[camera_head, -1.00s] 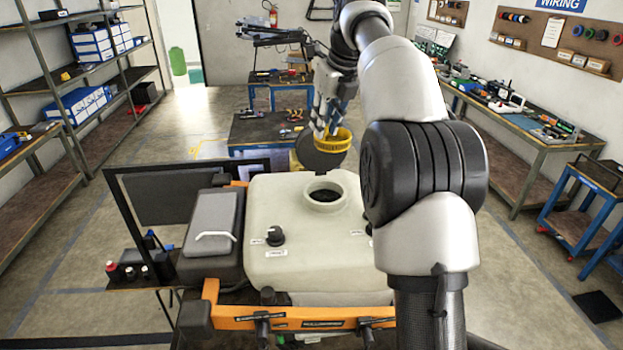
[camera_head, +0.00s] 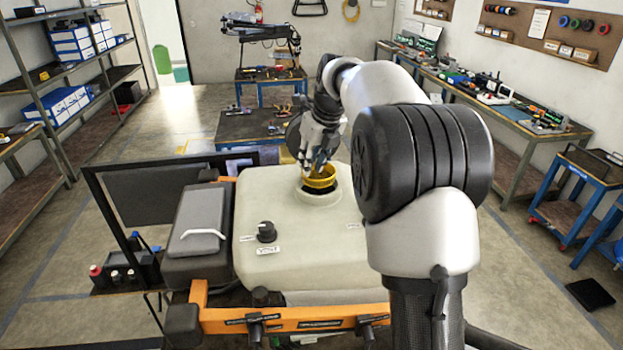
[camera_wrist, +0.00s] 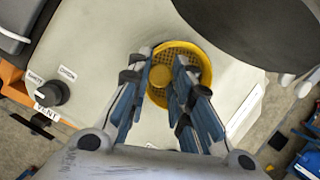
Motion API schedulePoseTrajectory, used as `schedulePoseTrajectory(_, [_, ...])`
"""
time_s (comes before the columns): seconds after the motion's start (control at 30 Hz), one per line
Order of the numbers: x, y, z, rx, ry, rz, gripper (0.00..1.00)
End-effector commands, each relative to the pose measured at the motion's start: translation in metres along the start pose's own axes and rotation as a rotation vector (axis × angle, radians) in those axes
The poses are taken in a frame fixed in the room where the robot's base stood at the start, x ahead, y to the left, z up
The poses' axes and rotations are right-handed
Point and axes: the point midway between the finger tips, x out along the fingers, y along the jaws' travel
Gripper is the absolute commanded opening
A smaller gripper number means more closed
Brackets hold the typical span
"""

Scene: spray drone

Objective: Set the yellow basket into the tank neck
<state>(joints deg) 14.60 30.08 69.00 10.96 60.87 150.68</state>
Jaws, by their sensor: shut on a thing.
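The yellow basket (camera_head: 320,183) is a round mesh cup with a solid rim. It is at the neck (camera_head: 320,197) of the pale tank (camera_head: 285,215), with part of the dark opening showing in front below it. I cannot tell whether its lower part is inside the neck. My gripper (camera_head: 317,163) comes down from above and is shut on the basket. In the wrist view the fingers of my gripper (camera_wrist: 160,78) are over the basket (camera_wrist: 188,50), on either side of a yellow knob at its middle. The basket hides most of the neck there.
A dark round disc (camera_wrist: 255,25) lies beyond the basket in the wrist view. A black knob (camera_head: 267,231) stands on the tank top. A grey case (camera_head: 198,222) and an orange frame (camera_head: 290,318) border the tank. A low blue table (camera_head: 252,127) stands behind.

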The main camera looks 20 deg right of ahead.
Motion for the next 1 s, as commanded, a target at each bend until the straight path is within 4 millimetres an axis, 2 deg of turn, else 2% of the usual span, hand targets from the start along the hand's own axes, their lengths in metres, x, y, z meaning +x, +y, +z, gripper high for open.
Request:
schedulePoseTrajectory(0.33, [0.04,0.0,-0.017,0.001,0.002,0.002,0.02])
schedulePoseTrajectory(0.73, [0.044,0.0,-0.018,0.001,0.001,0.001,0.02])
schedulePoseTrajectory(0.77, [0.045,0.0,-0.019,0.001,0.0,0.0,0.2])
schedulePoseTrajectory(1.0, [0.044,0.0,-0.018,0.001,0.001,0.001,0.36])
